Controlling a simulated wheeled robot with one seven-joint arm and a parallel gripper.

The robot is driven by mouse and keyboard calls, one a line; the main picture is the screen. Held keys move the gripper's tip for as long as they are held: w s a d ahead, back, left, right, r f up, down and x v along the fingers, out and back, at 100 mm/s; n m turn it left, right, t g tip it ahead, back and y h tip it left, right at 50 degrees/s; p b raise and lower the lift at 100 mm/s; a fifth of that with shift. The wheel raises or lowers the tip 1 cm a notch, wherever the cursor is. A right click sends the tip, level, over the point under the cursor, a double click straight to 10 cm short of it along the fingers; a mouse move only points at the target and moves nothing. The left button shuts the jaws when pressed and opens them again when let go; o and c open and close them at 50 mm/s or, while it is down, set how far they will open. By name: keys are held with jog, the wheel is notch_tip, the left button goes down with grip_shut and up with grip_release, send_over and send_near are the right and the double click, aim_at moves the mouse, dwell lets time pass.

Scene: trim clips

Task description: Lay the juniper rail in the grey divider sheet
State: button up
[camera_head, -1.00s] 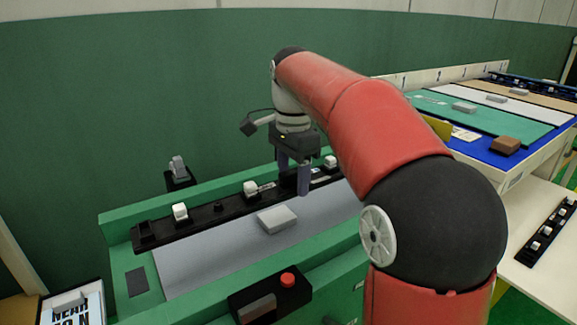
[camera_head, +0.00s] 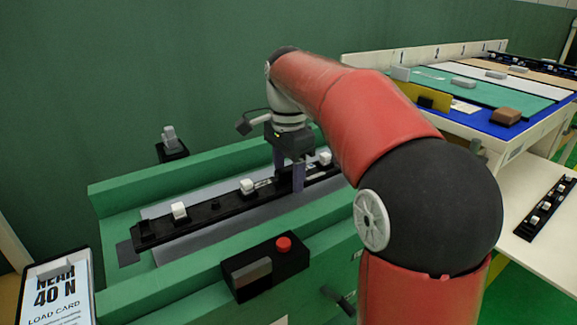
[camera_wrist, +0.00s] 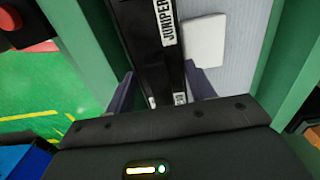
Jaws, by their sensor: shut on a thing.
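The juniper rail (camera_head: 215,212) is a long black bar with several white clips and white labels; its label reads JUNIPER in the wrist view (camera_wrist: 140,30). My gripper (camera_head: 291,182) is shut on the rail, with one finger on each side, also in the wrist view (camera_wrist: 162,92). The rail is over a grey sheet (camera_head: 240,225) in the green bed; grey shows on both sides of it. I cannot tell its height above the sheet. A paler grey sheet (camera_head: 445,72) lies on the table at right; I cannot tell which is the divider sheet.
A pale block (camera_wrist: 205,40) is beside the rail in the wrist view. A black box with a red button (camera_head: 283,244) stands on the front of the green bed (camera_head: 180,285). A yellow upright (camera_head: 425,96) and a brown block (camera_head: 507,116) are on the right table.

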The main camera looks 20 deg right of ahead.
notch_tip(320, 180, down, 5)
jog(key=shift+r+b, duration=0.15)
jog(key=shift+b, duration=1.1)
jog(key=shift+f, duration=0.4)
jog(key=shift+s+f, duration=0.1)
jog(key=shift+f, duration=0.05)
jog(key=o, duration=1.3)
notch_tip(320, 180, up, 9)
jog(key=shift+f+p, duration=0.15)
jog(key=shift+p, duration=0.65)
jog(key=shift+s, duration=0.1)
